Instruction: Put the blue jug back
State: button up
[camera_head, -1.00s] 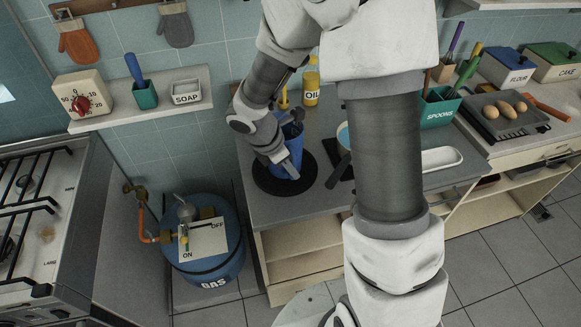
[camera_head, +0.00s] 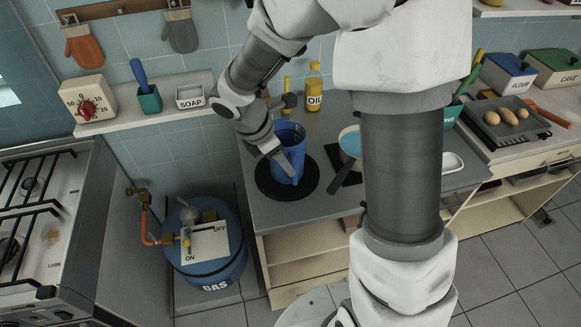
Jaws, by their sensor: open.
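The blue jug (camera_head: 289,140) stands upright on a round black mat (camera_head: 266,184) near the left end of the grey counter. My gripper (camera_head: 283,168) is open at the near left side of the jug, in front of its body. One finger shows against the jug; the other is hard to make out. I cannot tell whether the gripper touches the jug. The jug's handle is not clear behind my arm.
The oil bottle (camera_head: 313,88) stands behind the jug. A pan (camera_head: 349,141) with blue contents sits to the right, on a dark mat. A shelf (camera_head: 160,117) with a timer and soap box is at left. The gas cylinder (camera_head: 203,240) stands below the counter's left end.

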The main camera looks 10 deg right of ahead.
jog(key=s+d+r+m+t+y, duration=0.3)
jog(key=s+r+m+t+y, duration=0.1)
jog(key=s+r+m, duration=1.3)
jog(key=shift+r+m+t, duration=0.3)
jog(key=shift+r+m, duration=0.7)
jog(key=shift+m, duration=0.8)
jog(key=shift+d, duration=0.2)
